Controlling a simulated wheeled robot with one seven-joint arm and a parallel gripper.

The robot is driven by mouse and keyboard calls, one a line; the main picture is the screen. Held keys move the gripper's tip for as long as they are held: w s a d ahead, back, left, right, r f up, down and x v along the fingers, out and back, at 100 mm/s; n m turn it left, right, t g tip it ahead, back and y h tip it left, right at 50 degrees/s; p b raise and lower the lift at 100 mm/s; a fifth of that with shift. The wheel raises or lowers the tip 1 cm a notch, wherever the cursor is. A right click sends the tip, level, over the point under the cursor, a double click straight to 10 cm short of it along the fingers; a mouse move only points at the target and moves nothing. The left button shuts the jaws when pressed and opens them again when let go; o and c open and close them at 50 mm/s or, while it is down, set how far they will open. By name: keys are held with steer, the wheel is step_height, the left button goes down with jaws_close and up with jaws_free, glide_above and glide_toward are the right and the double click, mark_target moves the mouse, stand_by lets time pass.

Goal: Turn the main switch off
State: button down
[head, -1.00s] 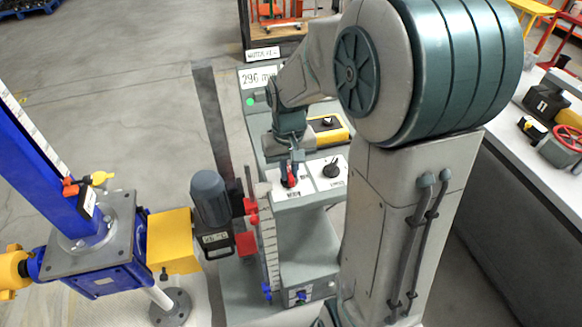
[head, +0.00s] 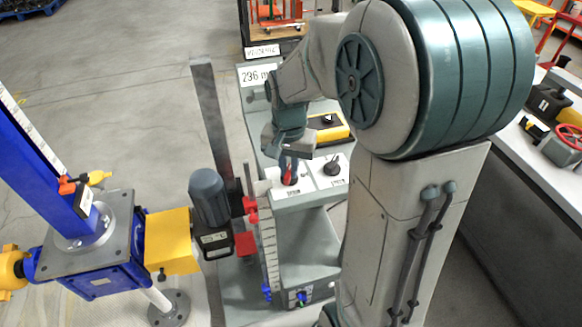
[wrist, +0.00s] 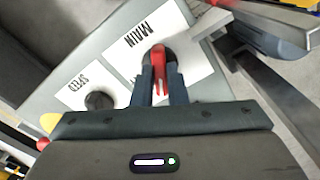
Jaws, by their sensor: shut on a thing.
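The main switch has a red handle (wrist: 159,68) on a dark round base, on a white plate marked MAIN in the wrist view. In the head view the red handle (head: 287,176) stands on the console top. My gripper (wrist: 154,88) has its two dark fingers on either side of the handle and is shut on it. In the head view my gripper (head: 291,161) comes down from above, its body turned across the console. The far side of the switch base is partly hidden by the handle and fingers.
A black SPEED knob (wrist: 99,101) sits beside the switch on its own white plate; it also shows in the head view (head: 332,168). A yellow box with a black knob (head: 329,129) lies behind. A blue screw jack (head: 95,245) stands at left, and a bench (head: 545,165) at right.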

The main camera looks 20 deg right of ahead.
mark_target(289, 171)
steer(key=m, duration=0.6)
steer(key=shift+m+b, duration=0.3)
steer(key=shift+b, duration=0.1)
steer(key=m, duration=0.5)
steer(key=shift+m, duration=0.3)
steer(key=c, duration=1.4)
jaws_free()
steer(key=shift+c, duration=0.2)
step_height(289, 171, up, 14)
